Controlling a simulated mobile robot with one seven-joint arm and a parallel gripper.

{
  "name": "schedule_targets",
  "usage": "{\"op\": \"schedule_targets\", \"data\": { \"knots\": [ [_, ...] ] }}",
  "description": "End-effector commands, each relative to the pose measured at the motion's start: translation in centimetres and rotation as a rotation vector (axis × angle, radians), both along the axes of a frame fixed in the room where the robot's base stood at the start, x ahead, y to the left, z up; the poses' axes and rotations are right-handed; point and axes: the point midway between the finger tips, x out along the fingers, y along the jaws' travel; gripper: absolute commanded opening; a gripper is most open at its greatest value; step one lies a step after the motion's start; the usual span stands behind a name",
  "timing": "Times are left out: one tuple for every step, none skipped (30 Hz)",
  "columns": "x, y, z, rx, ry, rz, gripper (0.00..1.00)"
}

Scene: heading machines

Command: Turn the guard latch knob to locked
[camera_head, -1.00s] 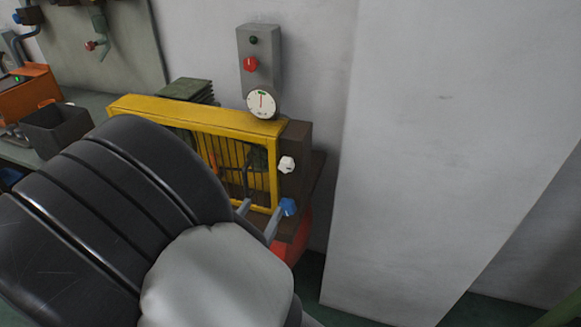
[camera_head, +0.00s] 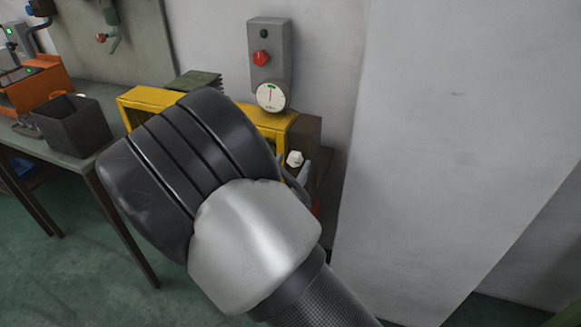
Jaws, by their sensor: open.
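A white knob (camera_head: 294,159) sits on the brown side panel (camera_head: 308,131) at the right end of the yellow guard frame (camera_head: 151,97). A blue knob lower on that panel showed earlier and is now hidden behind my arm. I cannot tell from labels which of the two is the guard latch knob. My gripper (camera_head: 299,177) is open, with its grey fingers just below and right of the white knob in the picture. My wrist covers most of the gripper and most of the guard. Contact with a knob cannot be seen.
A grey control box (camera_head: 269,52) with a red knob (camera_head: 261,58) and a round dial (camera_head: 271,96) is above the guard. A dark bin (camera_head: 72,125) stands on the bench at left. A pale wall or pillar (camera_head: 440,150) fills the right.

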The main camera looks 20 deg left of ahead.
Motion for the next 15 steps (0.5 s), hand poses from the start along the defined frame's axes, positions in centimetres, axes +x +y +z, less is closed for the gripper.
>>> {"op": "schedule_targets", "data": {
  "knots": [
    [0.00, 0.00, -0.01, 0.000, 0.000, 0.000, 0.49],
    [-0.01, -0.01, -0.01, 0.000, 0.000, 0.000, 0.49],
    [-0.01, -0.01, -0.01, 0.000, 0.000, 0.000, 0.49],
    [-0.02, -0.01, -0.01, 0.000, 0.000, 0.000, 0.45],
    [-0.02, -0.01, -0.01, 0.000, 0.000, 0.000, 0.40],
    [-0.03, -0.01, -0.01, 0.000, 0.000, 0.000, 0.34],
    [-0.03, -0.01, -0.02, 0.000, 0.000, 0.000, 0.28],
    [-0.03, -0.01, -0.01, 0.000, 0.000, 0.000, 0.23],
    [-0.04, -0.01, -0.02, 0.000, 0.000, 0.000, 0.17],
    [-0.04, -0.02, -0.02, 0.000, 0.000, 0.000, 0.12],
    [-0.04, -0.02, -0.02, 0.000, 0.000, 0.000, 0.07],
    [-0.04, -0.02, -0.02, 0.000, 0.000, 0.000, 0.07],
    [-0.05, -0.02, -0.01, -0.001, 0.000, 0.000, 0.07],
    [-0.04, -0.02, -0.01, -0.002, 0.000, -0.001, 0.07],
    [-0.05, -0.02, 0.00, -0.004, 0.000, -0.001, 0.07]
  ]
}}
